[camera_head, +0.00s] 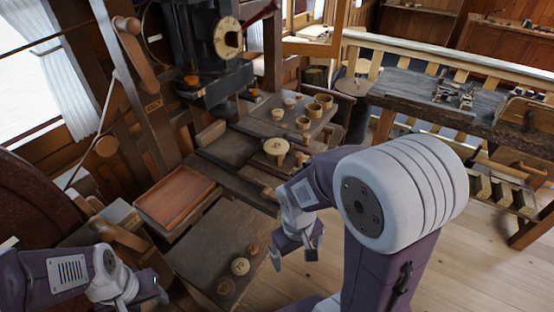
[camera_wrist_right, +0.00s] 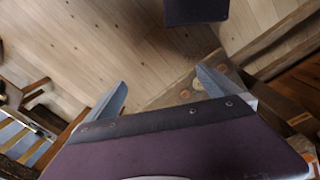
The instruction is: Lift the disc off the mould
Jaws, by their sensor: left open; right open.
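A pale round disc (camera_head: 276,146) with a small dark centre sits on top of a light turned piece on the dark bench, left of my right arm. That piece beneath may be the mould; I cannot tell for sure. My right gripper (camera_head: 297,255) is open and empty, hanging below and in front of the bench. In the right wrist view its two fingers (camera_wrist_right: 161,78) are spread with nothing between them but floor. My left gripper (camera_head: 158,288) is at the lower left, apart from the disc; its fingers are small and partly hidden.
Several small wooden cups (camera_head: 304,123) stand behind the disc. A reddish empty tray (camera_head: 175,195) lies left. A lower board (camera_head: 205,240) holds small round pieces (camera_head: 240,266). A dark press (camera_head: 200,50) rises behind. Open floor (camera_head: 480,240) lies right.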

